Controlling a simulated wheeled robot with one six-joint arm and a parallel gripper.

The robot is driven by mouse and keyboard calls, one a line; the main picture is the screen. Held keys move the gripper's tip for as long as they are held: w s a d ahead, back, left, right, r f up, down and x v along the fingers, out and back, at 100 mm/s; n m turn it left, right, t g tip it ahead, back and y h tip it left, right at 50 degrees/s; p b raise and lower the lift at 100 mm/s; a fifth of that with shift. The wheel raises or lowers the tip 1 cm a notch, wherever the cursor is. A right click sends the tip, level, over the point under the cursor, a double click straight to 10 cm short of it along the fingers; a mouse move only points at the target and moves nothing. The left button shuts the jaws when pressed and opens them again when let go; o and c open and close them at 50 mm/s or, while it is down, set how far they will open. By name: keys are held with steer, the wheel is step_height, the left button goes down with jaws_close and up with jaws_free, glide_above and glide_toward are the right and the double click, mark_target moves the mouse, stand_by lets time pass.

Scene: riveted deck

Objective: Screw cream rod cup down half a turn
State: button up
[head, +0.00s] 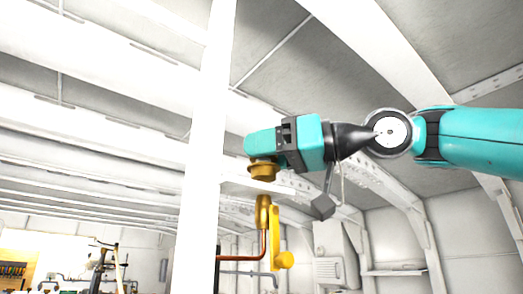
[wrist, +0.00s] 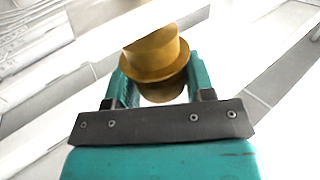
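A brass-coloured stepped cup (head: 263,170) is at the end of my gripper (head: 262,150) in the head view. In the wrist view the same cup (wrist: 157,55) sits between the two teal fingers of my gripper (wrist: 160,80), its wide rim against both of them, so the gripper looks shut on it. The cup shows brass, not cream. I cannot make out a separate cream rod; a white post (head: 209,150) stands just left of the gripper.
A yellow lever handle (head: 278,240) hangs beside the brass fitting, close under my gripper. White ribs and beams cross the ceiling above. A grey wall box (head: 327,270) is at the lower right. A cluttered bench area (head: 85,265) lies far left.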

steer(key=c, duration=0.4)
steer(key=shift+t+b, duration=0.3)
